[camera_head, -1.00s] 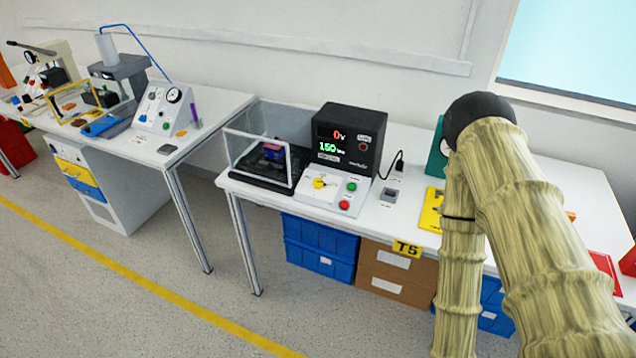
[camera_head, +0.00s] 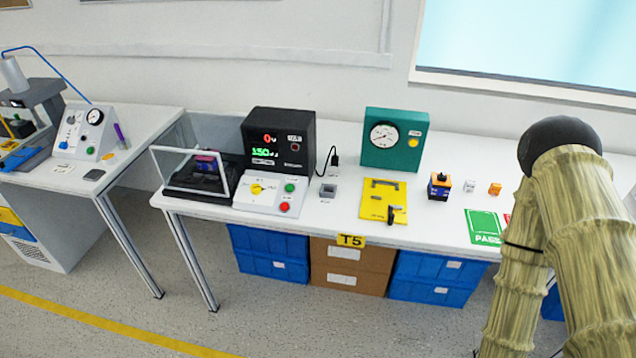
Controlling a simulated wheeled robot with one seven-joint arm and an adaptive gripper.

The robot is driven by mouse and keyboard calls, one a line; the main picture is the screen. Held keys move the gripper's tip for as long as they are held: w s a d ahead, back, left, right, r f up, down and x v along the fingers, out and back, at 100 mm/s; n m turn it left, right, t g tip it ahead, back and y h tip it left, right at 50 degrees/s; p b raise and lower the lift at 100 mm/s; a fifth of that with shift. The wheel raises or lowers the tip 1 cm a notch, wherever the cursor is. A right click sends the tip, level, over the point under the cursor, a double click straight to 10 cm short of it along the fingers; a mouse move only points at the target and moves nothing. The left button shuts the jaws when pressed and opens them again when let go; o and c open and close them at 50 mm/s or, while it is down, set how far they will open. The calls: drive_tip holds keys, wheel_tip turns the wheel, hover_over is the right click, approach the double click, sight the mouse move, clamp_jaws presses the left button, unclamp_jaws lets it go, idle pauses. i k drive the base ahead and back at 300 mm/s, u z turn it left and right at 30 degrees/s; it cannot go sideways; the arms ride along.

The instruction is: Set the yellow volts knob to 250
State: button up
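The yellow knob (camera_head: 257,189) sits on a white sloped control panel (camera_head: 268,205) at the left part of the white table. A green button (camera_head: 290,187) and a red button (camera_head: 284,207) are to its right. The knob's pointer and scale are too small to read. Behind the panel, a black meter box (camera_head: 300,133) shows a red 0 V reading and a green reading that looks like 150. My arm, in a ribbed tan cover, stands at the right, well apart from the knob. My gripper is not visible.
A clear-sided enclosure (camera_head: 171,170) stands left of the panel. A grey block (camera_head: 328,190), yellow plate (camera_head: 398,203), green gauge box (camera_head: 376,158) and green PASS mat (camera_head: 486,228) lie to the right. Blue bins (camera_head: 268,255) sit below. Floor in front is clear.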

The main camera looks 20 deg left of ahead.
sight(256, 189)
drive_tip(key=z, duration=2.65)
drive_tip(key=k, duration=2.25)
drive_tip(key=u, duration=2.1)
